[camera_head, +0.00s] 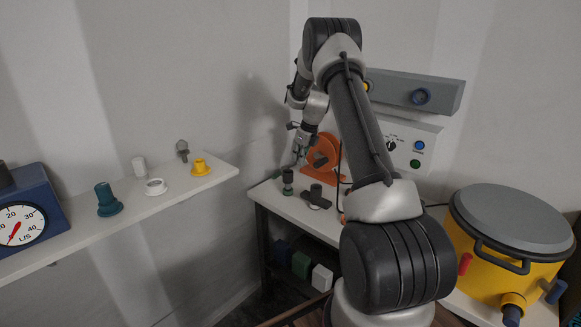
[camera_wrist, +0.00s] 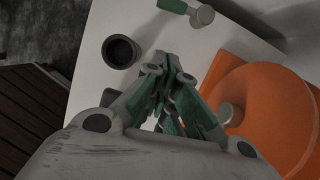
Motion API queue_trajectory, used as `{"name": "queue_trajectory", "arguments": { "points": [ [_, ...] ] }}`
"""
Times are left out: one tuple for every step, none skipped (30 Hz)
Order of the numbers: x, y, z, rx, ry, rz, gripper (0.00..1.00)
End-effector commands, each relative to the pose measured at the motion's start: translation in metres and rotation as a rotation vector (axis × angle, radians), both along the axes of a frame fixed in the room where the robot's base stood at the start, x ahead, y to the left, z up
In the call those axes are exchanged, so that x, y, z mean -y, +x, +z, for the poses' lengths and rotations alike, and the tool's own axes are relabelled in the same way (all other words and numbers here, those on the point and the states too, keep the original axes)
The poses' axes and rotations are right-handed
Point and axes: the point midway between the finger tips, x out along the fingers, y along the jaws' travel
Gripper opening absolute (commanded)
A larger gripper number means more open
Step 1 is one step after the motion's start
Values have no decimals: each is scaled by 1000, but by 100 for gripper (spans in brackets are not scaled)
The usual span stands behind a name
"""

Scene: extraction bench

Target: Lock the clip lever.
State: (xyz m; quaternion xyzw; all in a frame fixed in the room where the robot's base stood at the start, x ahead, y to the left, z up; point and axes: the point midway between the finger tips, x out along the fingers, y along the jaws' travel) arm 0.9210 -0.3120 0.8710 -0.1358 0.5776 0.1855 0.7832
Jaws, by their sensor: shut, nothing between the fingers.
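My gripper (camera_head: 298,158) is over the white bench, beside an orange round-backed stand (camera_head: 328,146). In the wrist view its green-padded fingers (camera_wrist: 166,66) are closed together with nothing between them. No part is clearly recognisable as the clip lever. A green bar with a grey round end (camera_wrist: 202,16) lies beyond the fingertips at the top edge of the wrist view, apart from them and partly cut off. The orange stand (camera_wrist: 255,95) fills the right side there, with a grey knob (camera_wrist: 231,114) partly behind a finger.
A dark open-topped cylinder (camera_wrist: 120,51) stands left of the fingertips. A dark and green fitting (camera_head: 288,181) is near the bench's left edge. A yellow lidded pot (camera_head: 490,262) stands at right. A shelf (camera_head: 150,210) with several small fittings is at left.

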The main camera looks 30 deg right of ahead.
Motion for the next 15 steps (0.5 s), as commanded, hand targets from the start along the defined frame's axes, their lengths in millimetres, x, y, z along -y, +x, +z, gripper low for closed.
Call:
{"name": "queue_trajectory", "arguments": {
  "points": [
    [-1,2,-7,-2,1,2,0],
    [-2,3,-12,-2,0,3,0],
    [-3,4,-19,-2,0,3,0],
    [-4,6,-25,-2,0,3,0],
    [-5,8,-31,-4,0,4,0],
    [-6,10,-40,-4,0,4,0],
    [-7,12,-46,-3,0,5,0],
    [-8,14,-52,-3,-1,4,0],
    [-9,16,-61,-3,0,5,0],
    [-10,17,-67,-4,0,5,0],
    [-10,19,-73,-3,0,6,0],
    [-11,22,-81,-3,-1,5,0],
    [-12,23,-86,-3,-1,6,0],
    [-13,24,-91,-3,-1,6,0],
    [-17,33,-90,1,-3,7,0]
  ]
}}
